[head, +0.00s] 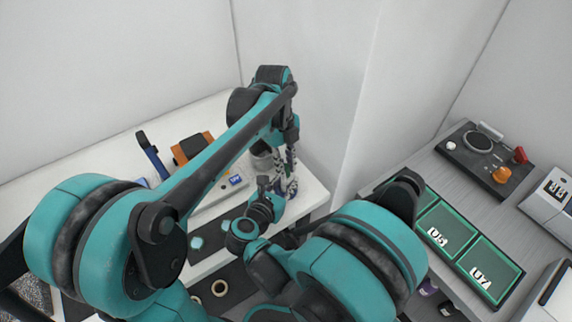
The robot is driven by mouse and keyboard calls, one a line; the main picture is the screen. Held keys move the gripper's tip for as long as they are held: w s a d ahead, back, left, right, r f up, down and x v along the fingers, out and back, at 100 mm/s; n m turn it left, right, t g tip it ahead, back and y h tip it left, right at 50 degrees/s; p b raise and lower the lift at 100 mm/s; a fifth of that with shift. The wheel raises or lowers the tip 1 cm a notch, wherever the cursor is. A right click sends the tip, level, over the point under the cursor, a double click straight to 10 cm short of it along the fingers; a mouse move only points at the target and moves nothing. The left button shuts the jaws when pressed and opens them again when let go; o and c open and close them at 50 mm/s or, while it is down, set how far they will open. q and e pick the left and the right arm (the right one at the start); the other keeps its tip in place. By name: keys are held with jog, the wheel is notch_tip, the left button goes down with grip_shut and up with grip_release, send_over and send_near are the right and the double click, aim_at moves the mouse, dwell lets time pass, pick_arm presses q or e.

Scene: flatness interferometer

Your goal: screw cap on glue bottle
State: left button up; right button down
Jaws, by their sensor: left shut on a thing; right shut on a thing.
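My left gripper (290,166) points down over the back right of the white table. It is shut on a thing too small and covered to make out. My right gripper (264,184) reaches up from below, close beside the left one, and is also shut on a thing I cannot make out. The cap cannot be made out, and I cannot see whether cap and bottle touch.
The white table (312,194) bears a blue and black tool (152,156), an orange and black block (190,148) and a pale device (217,195). Two rings (219,288) lie lower down. A grey bench (425,165) at right holds a control box (484,158) and green-edged trays (474,266). Walls close the back.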

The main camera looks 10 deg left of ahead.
pick_arm(q)
jog(key=m, duration=0.5)
jog(key=shift+g+y, duration=0.3)
jog(key=m, duration=0.4)
jog(key=shift+m+y, duration=0.3)
jog(key=shift+m, duration=0.1)
jog(key=o, duration=0.7)
jog(key=shift+c, duration=0.2)
jog(key=shift+r, duration=0.1)
jog(key=shift+r, duration=2.15)
jog(key=shift+c, duration=0.3)
